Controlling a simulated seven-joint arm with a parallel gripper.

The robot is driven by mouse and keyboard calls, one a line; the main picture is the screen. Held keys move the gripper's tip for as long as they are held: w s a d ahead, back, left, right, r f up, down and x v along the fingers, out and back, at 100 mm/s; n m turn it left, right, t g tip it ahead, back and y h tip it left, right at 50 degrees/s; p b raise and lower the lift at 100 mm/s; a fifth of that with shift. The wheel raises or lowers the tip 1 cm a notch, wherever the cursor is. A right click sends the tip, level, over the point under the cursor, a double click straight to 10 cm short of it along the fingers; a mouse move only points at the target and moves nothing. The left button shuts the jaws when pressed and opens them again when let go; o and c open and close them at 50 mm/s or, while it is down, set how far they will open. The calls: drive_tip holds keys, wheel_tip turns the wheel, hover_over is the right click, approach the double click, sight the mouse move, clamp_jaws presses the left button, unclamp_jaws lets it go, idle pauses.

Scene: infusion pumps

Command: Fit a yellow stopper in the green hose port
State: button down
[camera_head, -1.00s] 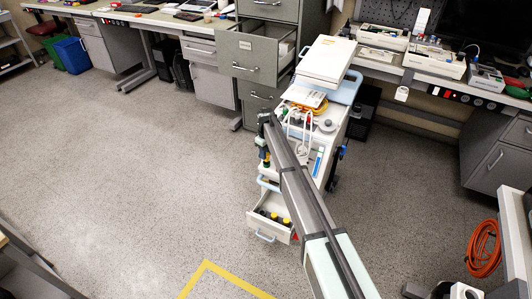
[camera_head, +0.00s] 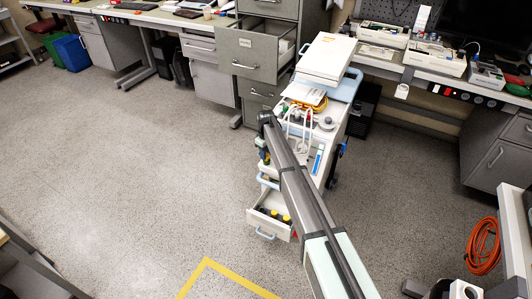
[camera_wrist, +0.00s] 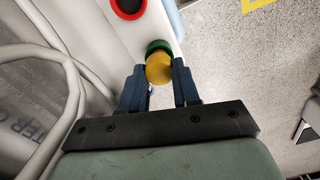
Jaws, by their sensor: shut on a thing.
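The yellow stopper (camera_wrist: 159,69) is between the two dark blue fingers of my gripper (camera_wrist: 160,85) in the wrist view, and the gripper is shut on it. The green hose port (camera_wrist: 157,46) shows as a green rim directly beyond the stopper, on the white side of the cart. The stopper overlaps the rim and covers most of its opening; I cannot tell how deep it sits. In the head view my arm hides most of the gripper at the cart's left side.
A red-rimmed port (camera_wrist: 128,9) is above the green one. A pale looped hose (camera_wrist: 72,95) lies left of the gripper. On the cart (camera_head: 335,93), an open low drawer (camera_head: 255,222) holds dark, yellow-topped pieces (camera_head: 277,215). Open floor lies left of it.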

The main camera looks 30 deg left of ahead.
drive_tip(key=shift+f, duration=0.6)
drive_tip(key=c, duration=0.7)
unclamp_jaws()
drive_tip(key=shift+c, duration=0.2)
wheel_tip(320, 180, up, 14)
drive_tip(key=shift+f, duration=0.1)
